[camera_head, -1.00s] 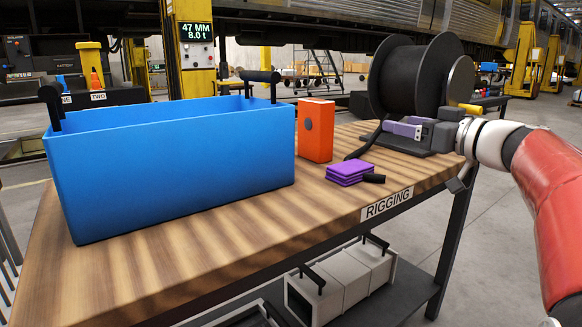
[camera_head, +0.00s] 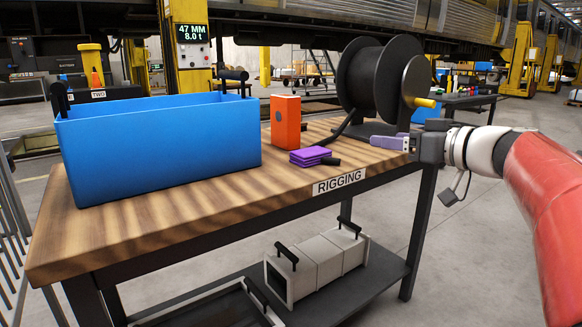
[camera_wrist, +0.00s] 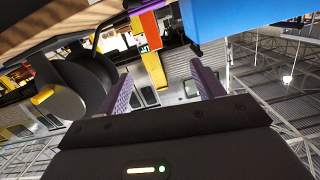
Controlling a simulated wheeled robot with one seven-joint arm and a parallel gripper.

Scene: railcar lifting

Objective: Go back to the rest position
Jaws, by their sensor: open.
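My gripper (camera_head: 392,142) is at the right end of the wooden bench (camera_head: 200,199), in front of the black cable reel (camera_head: 362,78). In the wrist view its two purple fingers (camera_wrist: 160,92) stand wide apart with nothing between them. The head view shows the gripper nearly side-on, with its fingers pointing left. No rest position is marked in view.
On the bench stand a blue bin (camera_head: 160,150), an orange box (camera_head: 285,122) and a purple stack (camera_head: 310,156). A grey case (camera_head: 318,262) lies on the lower shelf. Open floor (camera_head: 478,235) lies right of the bench. A railcar (camera_head: 320,20) is behind.

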